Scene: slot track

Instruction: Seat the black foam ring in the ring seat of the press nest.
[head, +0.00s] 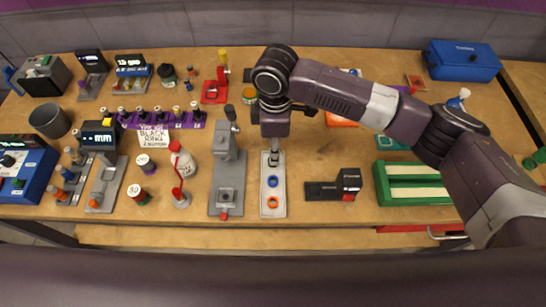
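My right arm reaches in from the right, and its gripper (274,155) points down over the far end of a pale narrow tray (272,213). Its fingertips are close together and too small to tell whether they are shut on anything. A blue ring (272,181) and an orange ring (272,202) lie in the tray. I cannot make out the black foam ring; the gripper covers the tray's far end. Just left of the tray stands a grey press (226,148) with a lever and a long grey base (227,198), seemingly the press nest. My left gripper is not in view.
A handwritten note (155,137) mentions a black ring. A white bottle (182,160) and a red-and-white funnel-like item (180,197) stand left of the press. A black-and-red device (335,189) and a green case (412,184) lie to the right. Bare table shows around (325,150) the middle.

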